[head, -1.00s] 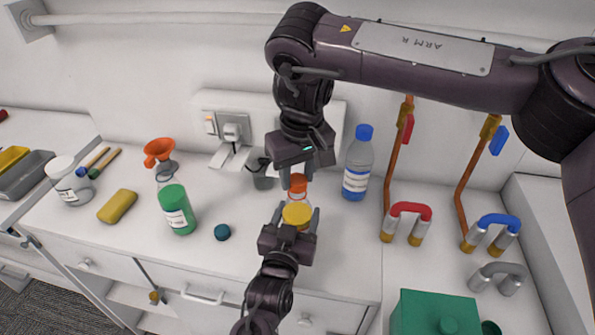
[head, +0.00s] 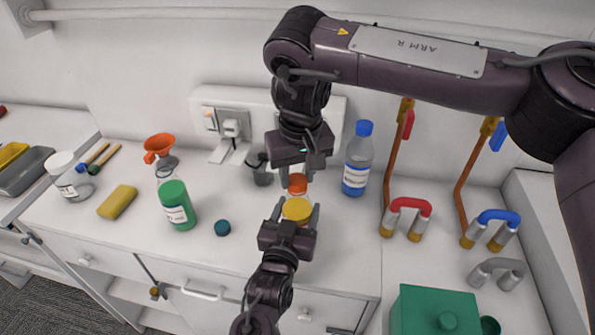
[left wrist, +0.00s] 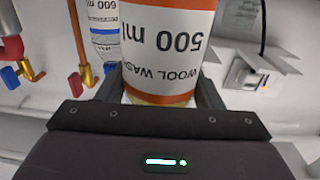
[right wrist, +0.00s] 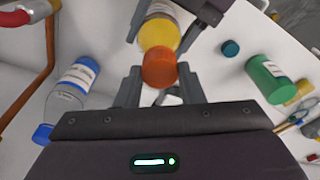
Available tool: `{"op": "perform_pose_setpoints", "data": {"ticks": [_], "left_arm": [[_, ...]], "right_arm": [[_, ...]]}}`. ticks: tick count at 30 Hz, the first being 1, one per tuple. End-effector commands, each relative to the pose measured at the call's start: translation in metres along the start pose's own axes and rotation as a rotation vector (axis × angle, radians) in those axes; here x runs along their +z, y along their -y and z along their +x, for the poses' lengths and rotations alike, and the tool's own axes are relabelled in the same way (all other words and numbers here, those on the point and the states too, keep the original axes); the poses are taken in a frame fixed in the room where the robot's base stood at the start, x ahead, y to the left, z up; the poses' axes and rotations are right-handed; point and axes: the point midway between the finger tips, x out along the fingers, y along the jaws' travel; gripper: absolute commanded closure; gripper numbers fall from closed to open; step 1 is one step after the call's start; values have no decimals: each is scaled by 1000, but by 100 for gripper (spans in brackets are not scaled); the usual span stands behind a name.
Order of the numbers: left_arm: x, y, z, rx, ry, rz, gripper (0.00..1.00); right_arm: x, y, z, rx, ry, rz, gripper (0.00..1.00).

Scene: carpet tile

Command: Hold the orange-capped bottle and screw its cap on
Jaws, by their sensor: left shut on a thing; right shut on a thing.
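The bottle (left wrist: 160,45) has a white label reading 500 ml, an orange band and a yellow upper part (head: 297,209). My left gripper (head: 296,212) is shut around its body from the front. The orange cap (head: 297,185) sits at the bottle's top; it also shows in the right wrist view (right wrist: 158,68), against the yellow part. My right gripper (head: 298,174) comes from above and behind, shut on the cap with a finger on either side. How deep the cap sits on the neck is hidden.
A blue-capped bottle (head: 357,170) stands close on the right. A green bottle (head: 176,207), a dark teal cap (head: 222,228) and a yellow sponge (head: 117,202) are on the left. Taps with red (head: 411,206) and blue (head: 498,217) handles and a green box (head: 436,312) are further right.

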Motion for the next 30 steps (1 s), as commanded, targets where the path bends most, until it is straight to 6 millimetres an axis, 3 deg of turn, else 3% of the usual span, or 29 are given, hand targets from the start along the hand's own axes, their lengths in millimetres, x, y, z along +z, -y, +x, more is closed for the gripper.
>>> {"op": "perform_pose_setpoints", "data": {"ticks": [6,9,18,19,23,30], "left_arm": [[1,0,0,-1,2,0,100],[1,0,0,-1,2,0,100],[1,0,0,-1,2,0,100],[1,0,0,-1,2,0,100],[1,0,0,-1,2,0,100],[1,0,0,-1,2,0,100]], "right_arm": [[-1,1,0,43,-2,336,86],[0,1,0,52,-2,417,86],[0,1,0,53,-2,439,86],[0,1,0,53,-2,439,63],[0,1,0,53,-2,438,46],[0,1,0,53,-2,437,43]]}}
